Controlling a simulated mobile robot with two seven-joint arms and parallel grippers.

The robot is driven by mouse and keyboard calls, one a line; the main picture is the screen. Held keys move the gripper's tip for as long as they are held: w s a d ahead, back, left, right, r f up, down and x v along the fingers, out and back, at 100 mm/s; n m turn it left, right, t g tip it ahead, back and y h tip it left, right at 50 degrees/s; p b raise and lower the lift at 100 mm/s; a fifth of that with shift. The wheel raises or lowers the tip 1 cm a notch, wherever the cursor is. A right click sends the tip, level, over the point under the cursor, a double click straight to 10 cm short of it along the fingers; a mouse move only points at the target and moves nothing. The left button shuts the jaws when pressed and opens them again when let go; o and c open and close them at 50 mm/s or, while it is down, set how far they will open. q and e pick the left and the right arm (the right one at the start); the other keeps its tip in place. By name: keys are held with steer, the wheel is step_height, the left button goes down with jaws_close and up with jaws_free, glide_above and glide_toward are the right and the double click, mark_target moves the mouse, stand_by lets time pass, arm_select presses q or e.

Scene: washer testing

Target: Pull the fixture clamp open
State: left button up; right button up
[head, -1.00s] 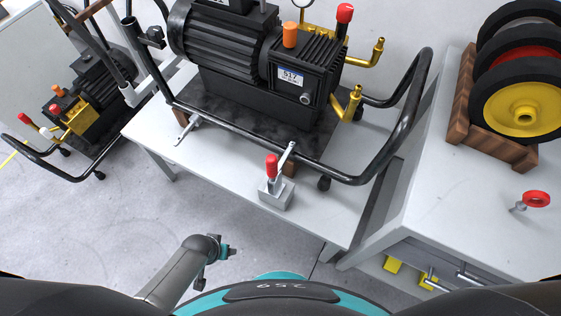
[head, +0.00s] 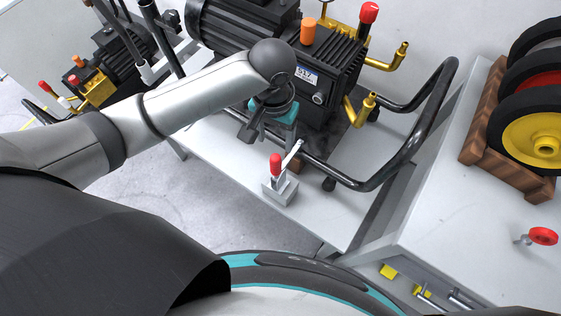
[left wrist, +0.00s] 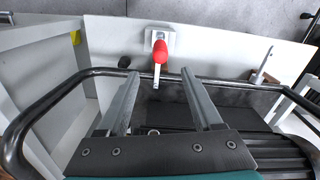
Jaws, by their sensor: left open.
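The fixture clamp has a red handle (head: 275,165) standing upright on a grey block (head: 280,191) at the front of the white bench, its metal arm reaching towards the machine's frame. In the left wrist view the red handle (left wrist: 161,52) and clamp block (left wrist: 158,36) are ahead, at the top middle. My left gripper (head: 262,137) is over the bench, beside the machine and just behind the clamp, partly hidden by its own wrist. In the left wrist view its fingers (left wrist: 160,74) are apart and empty, with the clamp arm showing between them. My right gripper is out of view.
A black pump machine (head: 322,70) with an orange cap sits inside a black tube frame (head: 428,130) close to the gripper. Another metal clamp (left wrist: 262,66) shows in the left wrist view.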

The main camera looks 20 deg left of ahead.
mark_target(275, 167)
arm_select(q)
step_height(275, 167, down, 15)
steer(key=b, duration=0.5)
steer(key=shift+f, duration=0.1)
steer(key=shift+c, duration=0.3)
jaws_close()
stand_by(1.0)
